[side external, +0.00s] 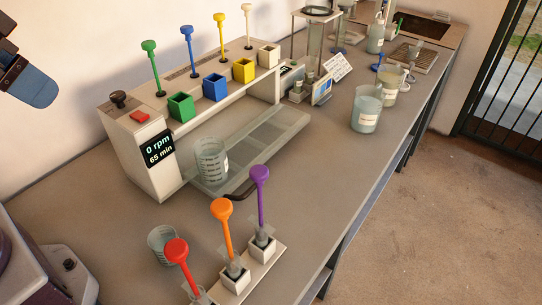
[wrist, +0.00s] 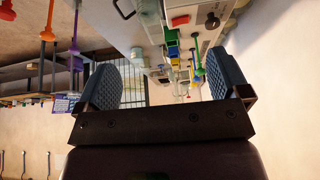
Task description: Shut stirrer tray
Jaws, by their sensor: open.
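The stirrer (side external: 150,135) is a long white machine along the wall, with a red button and a display reading 0 rpm and 65 min. Its grey stirrer tray (side external: 265,135) sticks out at the front, with a dark handle (side external: 241,194) on its near edge. A glass beaker (side external: 211,160) stands on the tray's near-left end. My gripper (wrist: 158,62) is open and empty, its blue fingers wide apart. In the side external view, part of it shows at the upper left, high up and well apart from the tray. The wrist view shows the stirrer (wrist: 205,38) upside down beyond the fingers.
Green, blue, yellow and white stirring rods and cups line the stirrer's top and front. Red, orange (side external: 222,210) and purple (side external: 260,175) rods stand in a holder in front of the tray. An empty beaker (side external: 162,243) stands beside it. Labelled beakers (side external: 367,108) stand farther right.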

